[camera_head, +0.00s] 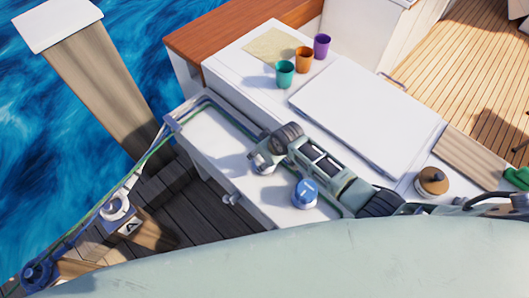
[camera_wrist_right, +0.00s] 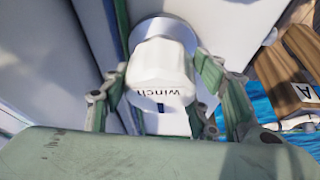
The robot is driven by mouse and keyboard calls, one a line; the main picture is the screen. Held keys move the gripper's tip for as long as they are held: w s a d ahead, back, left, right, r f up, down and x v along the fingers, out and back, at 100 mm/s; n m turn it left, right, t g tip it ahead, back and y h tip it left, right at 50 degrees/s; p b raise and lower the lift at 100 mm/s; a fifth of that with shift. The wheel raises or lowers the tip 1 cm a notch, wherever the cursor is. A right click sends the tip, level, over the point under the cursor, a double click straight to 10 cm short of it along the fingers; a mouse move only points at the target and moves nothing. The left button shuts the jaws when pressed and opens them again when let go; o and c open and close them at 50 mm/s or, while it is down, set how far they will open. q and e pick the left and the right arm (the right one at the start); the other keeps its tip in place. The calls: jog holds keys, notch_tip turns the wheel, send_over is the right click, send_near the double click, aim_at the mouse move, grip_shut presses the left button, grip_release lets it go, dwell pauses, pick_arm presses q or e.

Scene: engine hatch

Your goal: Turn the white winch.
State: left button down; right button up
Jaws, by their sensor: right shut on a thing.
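The white winch (camera_wrist_right: 162,70) shows in the right wrist view as a white knob with the word "winch" on it, on a round metal base. My right gripper (camera_wrist_right: 165,100) is shut on it, with a green-grey finger on either side. In the head view my right gripper (camera_head: 265,158) reaches from the right over the white ledge. There the gripper hides most of the winch, and its turn angle cannot be read. My left gripper is in neither view.
A blue-topped knob (camera_head: 305,193) stands on the ledge close below my right arm. Teal (camera_head: 285,74), orange (camera_head: 303,60) and purple (camera_head: 322,46) cups stand behind. A brown round-lidded object (camera_head: 432,182) is at right. Water lies left.

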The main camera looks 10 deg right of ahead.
jog(key=shift+w+d, duration=0.1)
jog(key=shift+d, duration=0.05)
dwell(0.3)
jog(key=o, duration=1.1)
jog(key=shift+r, duration=0.1)
jog(key=v, duration=1.2)
